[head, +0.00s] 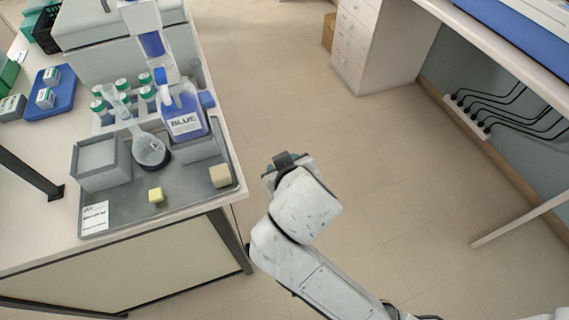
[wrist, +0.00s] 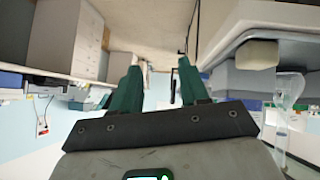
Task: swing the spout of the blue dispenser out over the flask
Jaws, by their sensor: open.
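The flask (head: 148,150), clear with a long neck leaning up and left, sits just left of the dispenser, on a dark ring. It also seems to show at the right edge of the wrist view (wrist: 290,92). My gripper (head: 272,165) is off the bench's right side, over the floor, apart from both. In the wrist view its green fingers (wrist: 160,80) are spread with nothing between them.
Green-capped bottles (head: 123,86) stand in a rack behind. A blue tray (head: 50,95) lies at left. The floor right of the bench is clear.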

